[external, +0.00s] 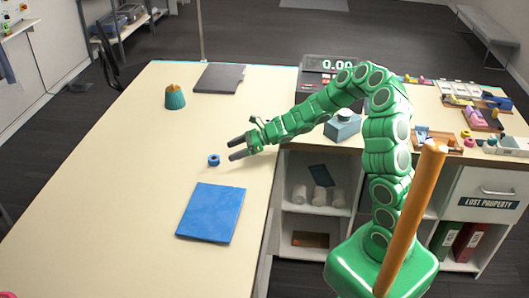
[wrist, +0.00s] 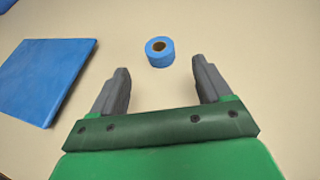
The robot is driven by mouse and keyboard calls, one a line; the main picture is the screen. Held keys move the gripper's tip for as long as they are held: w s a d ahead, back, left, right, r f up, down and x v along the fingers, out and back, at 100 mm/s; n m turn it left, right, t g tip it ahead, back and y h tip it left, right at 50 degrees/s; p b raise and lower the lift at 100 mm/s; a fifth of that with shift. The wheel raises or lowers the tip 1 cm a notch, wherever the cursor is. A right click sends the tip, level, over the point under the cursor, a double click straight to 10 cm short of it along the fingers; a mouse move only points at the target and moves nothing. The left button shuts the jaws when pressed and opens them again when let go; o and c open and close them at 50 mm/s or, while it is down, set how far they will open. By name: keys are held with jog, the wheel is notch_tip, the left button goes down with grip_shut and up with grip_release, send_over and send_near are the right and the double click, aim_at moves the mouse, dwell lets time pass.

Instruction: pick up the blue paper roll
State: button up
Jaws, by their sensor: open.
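The blue paper roll (external: 214,160) stands on the cream table top, left of my gripper (external: 237,148) in the external view. It is a small short cylinder with a brown core hole on top. In the wrist view the blue paper roll (wrist: 160,52) lies beyond the fingertips, roughly centred between them. My gripper (wrist: 163,80) is open and empty, with its two grey fingers apart. The fingers do not touch the roll.
A flat blue folder-like slab (external: 211,212) lies nearer the table front; it also shows at left in the wrist view (wrist: 45,78). The table left of the roll is clear.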

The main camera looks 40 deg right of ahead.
aim_at(218, 157)
jog(key=shift+x, duration=3.8)
jog(key=shift+d+f, duration=0.1)
jog(key=shift+f, duration=0.05)
jog(key=c, duration=1.1)
